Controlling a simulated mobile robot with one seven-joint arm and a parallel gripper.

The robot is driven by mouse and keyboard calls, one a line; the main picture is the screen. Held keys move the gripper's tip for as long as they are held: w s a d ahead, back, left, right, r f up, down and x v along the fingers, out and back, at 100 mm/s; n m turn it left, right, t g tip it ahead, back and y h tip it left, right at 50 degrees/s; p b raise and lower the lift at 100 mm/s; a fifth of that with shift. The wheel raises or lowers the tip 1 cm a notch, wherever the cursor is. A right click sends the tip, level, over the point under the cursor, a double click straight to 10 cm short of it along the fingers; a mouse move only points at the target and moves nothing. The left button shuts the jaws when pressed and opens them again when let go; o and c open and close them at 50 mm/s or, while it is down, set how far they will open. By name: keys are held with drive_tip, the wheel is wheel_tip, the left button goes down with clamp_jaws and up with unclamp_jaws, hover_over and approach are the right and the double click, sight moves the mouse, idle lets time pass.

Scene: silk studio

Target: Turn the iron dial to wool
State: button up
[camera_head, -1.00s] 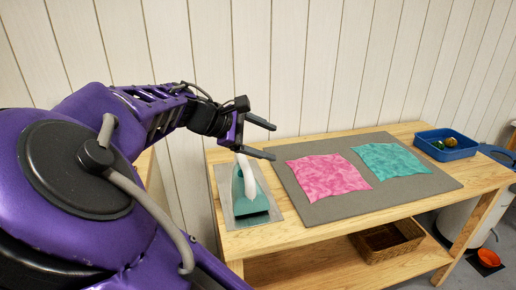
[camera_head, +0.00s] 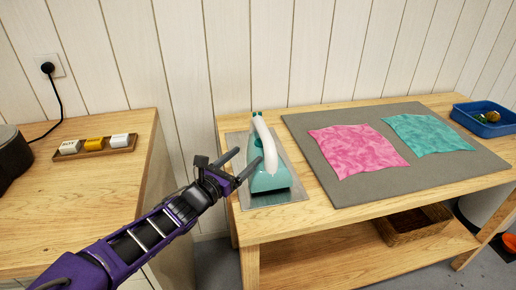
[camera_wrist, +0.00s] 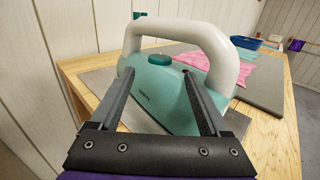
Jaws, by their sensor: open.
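The iron (camera_head: 268,178) is teal with a white arched handle (camera_head: 266,141) and stands on a grey metal plate (camera_head: 284,200) at the left end of the table. In the wrist view the iron's body (camera_wrist: 160,98) fills the middle, and a round green dial (camera_wrist: 159,59) shows on its top beneath the handle. The dial's markings cannot be read. My gripper (camera_head: 241,163) is open and empty, just left of the iron. In the wrist view its two fingers (camera_wrist: 152,95) point toward the iron's side, below the handle, with the dial beyond them.
A grey mat (camera_head: 320,190) with pink cloth (camera_head: 355,150) and teal cloth (camera_head: 425,134) covers the table's middle. A blue bin (camera_head: 484,120) stands far right. On the left counter is a wooden tray (camera_head: 95,147) with small blocks. A wicker basket (camera_head: 414,224) sits on the lower shelf.

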sight(257, 146)
drive_tip(key=x, duration=0.6)
drive_tip(key=shift+w+d+b, duration=0.1)
drive_tip(key=shift+w+b, duration=0.05)
drive_tip(key=shift+b, duration=0.2)
drive_tip(key=shift+c, duration=0.2)
clamp_jaws()
